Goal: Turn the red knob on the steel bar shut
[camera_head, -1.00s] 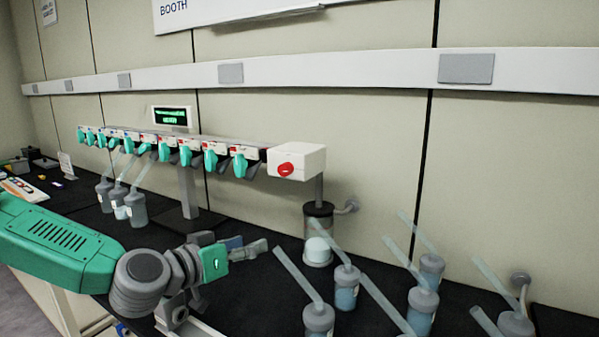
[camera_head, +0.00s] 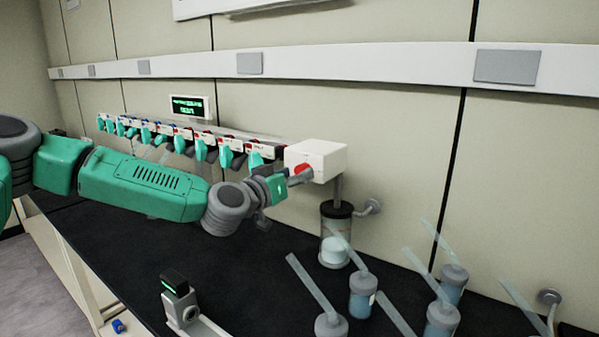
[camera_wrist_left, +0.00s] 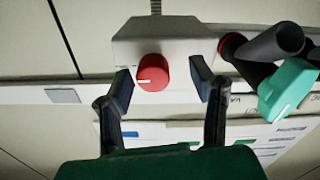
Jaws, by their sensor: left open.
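The red knob (camera_head: 303,169) sits on the front of the white box (camera_head: 328,158) at the right end of the steel bar. In the left wrist view the red knob (camera_wrist_left: 152,72), with a pale mark on its face, lies between the two fingers. My left gripper (camera_wrist_left: 162,84) is open, one finger on each side of the knob, with gaps to both. In the head view my left gripper (camera_head: 296,177) is at the knob and partly covers it. My right gripper is not in view.
Several teal valve handles (camera_head: 226,156) line the bar left of the box. Several bottles with slanted clear tubes (camera_head: 362,293) stand at the right. The black bench top (camera_head: 130,250) is clear in the middle.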

